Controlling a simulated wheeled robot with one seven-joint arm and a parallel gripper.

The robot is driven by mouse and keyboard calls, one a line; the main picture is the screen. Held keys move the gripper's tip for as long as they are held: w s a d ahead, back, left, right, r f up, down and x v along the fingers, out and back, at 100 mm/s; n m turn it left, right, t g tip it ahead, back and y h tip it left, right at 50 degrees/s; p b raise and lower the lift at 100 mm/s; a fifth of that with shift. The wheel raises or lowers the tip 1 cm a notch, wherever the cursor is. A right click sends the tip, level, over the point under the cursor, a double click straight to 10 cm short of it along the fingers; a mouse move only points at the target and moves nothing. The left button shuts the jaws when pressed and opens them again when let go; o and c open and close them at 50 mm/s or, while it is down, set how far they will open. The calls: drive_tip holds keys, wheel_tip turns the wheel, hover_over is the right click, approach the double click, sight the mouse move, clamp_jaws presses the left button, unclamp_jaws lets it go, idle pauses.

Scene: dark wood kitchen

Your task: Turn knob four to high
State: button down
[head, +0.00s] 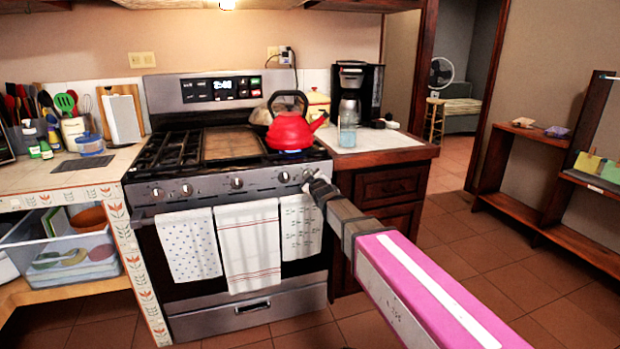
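The stainless stove (225,187) has a row of several round knobs on its front panel. Another knob (307,174) is at the right end of the row. The pointer settings are too small to read.
Three towels (248,240) hang from the oven handle below the knobs. A counter with a coffee maker (356,92) is at the right. Open tiled floor (455,245) lies to the right.

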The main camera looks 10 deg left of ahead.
drive_tip(key=shift+n, duration=0.3)
drive_tip(key=c, duration=1.2)
unclamp_jaws()
drive_tip(key=v, duration=1.1)
drive_tip(key=shift+f, duration=0.1)
drive_tip(key=shift+w, duration=0.1)
